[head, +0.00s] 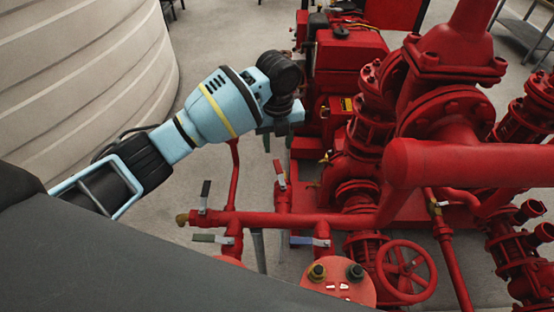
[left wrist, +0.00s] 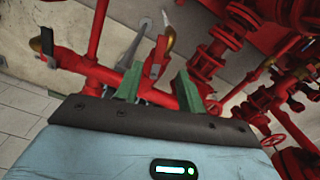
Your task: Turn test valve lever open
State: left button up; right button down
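Several valve levers show on the low red pipework, and I cannot tell which is the test valve lever. In the head view, one lever with a red grip (head: 280,170) stands up just below my left gripper (head: 277,141). Others are a black-handled lever (head: 205,189), a grey-green handle (head: 205,238) and a blue handle (head: 309,241). In the left wrist view, my left gripper (left wrist: 158,88) has its green fingers apart. My right gripper is out of view.
A red horizontal pipe (head: 290,219) runs below the gripper. A red pump engine (head: 345,55) stands behind, and thick red pipes (head: 460,163) fill the right. A red handwheel (head: 406,271) is at the lower right. A large pale tank (head: 80,70) stands left.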

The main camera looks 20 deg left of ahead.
aim_at(278, 166)
pick_arm(q)
notch_tip(278, 166, down, 7)
jog(key=shift+f, duration=0.15)
jog(key=shift+c, duration=0.5)
grip_shut()
